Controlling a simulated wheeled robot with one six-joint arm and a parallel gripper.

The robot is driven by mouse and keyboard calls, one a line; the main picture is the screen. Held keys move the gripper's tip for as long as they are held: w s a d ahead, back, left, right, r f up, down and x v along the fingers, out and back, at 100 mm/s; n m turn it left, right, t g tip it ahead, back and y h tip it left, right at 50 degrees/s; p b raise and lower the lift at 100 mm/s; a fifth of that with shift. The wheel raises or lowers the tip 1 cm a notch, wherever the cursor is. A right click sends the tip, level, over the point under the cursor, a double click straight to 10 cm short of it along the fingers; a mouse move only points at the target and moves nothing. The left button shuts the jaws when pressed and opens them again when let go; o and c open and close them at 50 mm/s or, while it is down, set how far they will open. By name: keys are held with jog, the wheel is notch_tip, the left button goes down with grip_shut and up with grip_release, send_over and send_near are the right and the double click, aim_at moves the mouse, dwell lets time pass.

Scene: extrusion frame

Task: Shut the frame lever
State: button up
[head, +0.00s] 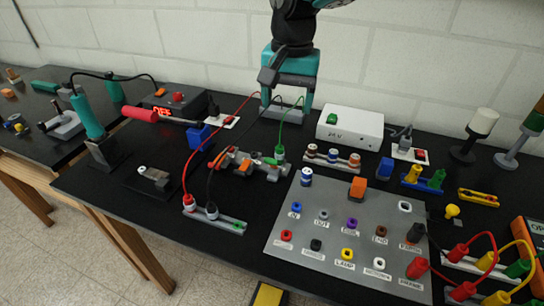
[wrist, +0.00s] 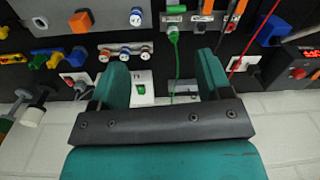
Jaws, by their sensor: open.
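My gripper (head: 286,103) hangs over the back of the black bench with its teal fingers pointing down. In the wrist view my gripper (wrist: 161,72) is open, with nothing between the fingers. A small grey rail assembly (head: 250,163) with orange, black and green parts lies in front of it, apart from the fingers. The rail also shows at the top of the wrist view (wrist: 200,18). A red-handled bar (head: 140,114) sits farther left. I cannot tell for certain which part is the frame lever, or its angle.
A white box with a green button (head: 350,128) stands right of my gripper. Red, black and green cables run close to it. A grey labelled panel (head: 335,215) fills the front right. A soldering iron holder (head: 104,152) stands left. A white brick wall (head: 215,40) is behind.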

aim_at(272, 160)
jog(key=shift+m, duration=0.9)
jog(key=a+f+p, duration=0.1)
jog(key=f, duration=0.5)
jog(key=w+a+f+p, duration=0.1)
jog(key=f, duration=0.5)
jog(key=w+a+f+p, duration=0.1)
jog(key=f+p, duration=0.1)
jog(key=f, duration=0.5)
jog(key=shift+w, duration=0.25)
jog(key=c, duration=0.9)
